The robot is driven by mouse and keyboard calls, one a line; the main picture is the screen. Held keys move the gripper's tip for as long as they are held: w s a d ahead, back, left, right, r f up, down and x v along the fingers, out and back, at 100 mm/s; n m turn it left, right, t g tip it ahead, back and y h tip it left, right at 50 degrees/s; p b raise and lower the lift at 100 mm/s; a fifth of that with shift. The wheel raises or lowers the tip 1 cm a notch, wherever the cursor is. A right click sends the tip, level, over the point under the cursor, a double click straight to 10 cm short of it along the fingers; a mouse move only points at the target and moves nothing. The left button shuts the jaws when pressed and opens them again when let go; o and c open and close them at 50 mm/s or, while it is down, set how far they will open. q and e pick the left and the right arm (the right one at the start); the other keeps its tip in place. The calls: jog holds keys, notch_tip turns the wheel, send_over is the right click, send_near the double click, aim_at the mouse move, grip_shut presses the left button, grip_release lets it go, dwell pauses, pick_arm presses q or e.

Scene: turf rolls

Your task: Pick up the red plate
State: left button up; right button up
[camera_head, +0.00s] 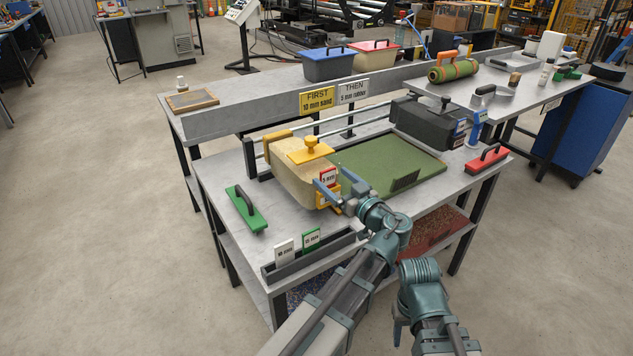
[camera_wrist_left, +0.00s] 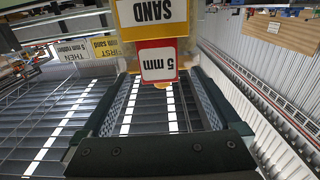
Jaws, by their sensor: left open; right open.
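The red plate (camera_head: 328,175), a small card with a red border reading "5 mm", stands in a yellow holder on the front of the beige sand hopper. In the left wrist view the red plate (camera_wrist_left: 158,63) appears upside down, ahead of and between the fingers, below a yellow "SAND" label (camera_wrist_left: 150,12). My left gripper (camera_head: 322,188) is open and empty at the holder, with its fingers on either side of the plate's line. Contact cannot be told. My right gripper (camera_head: 399,326) is low at the front, apart from the table, mostly hidden by its own arm.
A grey rack (camera_head: 310,262) at the table's front edge holds a white plate (camera_head: 285,252) and a green plate (camera_head: 311,238). A green turf mat (camera_head: 385,160) lies to the right. The grey tabletop is clear around the green tool.

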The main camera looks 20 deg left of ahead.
pick_arm(q)
jog(key=shift+w+a, duration=0.3)
jog(key=shift+s+d, duration=0.1)
jog(key=shift+c, duration=0.8)
jog(key=c, duration=1.3)
pick_arm(e)
jog(key=shift+w+a, duration=0.15)
jog(key=shift+a, duration=0.15)
pick_arm(q)
jog(key=shift+r, duration=0.15)
pick_arm(e)
jog(key=shift+r, duration=0.15)
pick_arm(q)
notch_tip(320, 180, up, 18)
jog(key=p, duration=1.8)
pick_arm(e)
notch_tip(320, 180, up, 18)
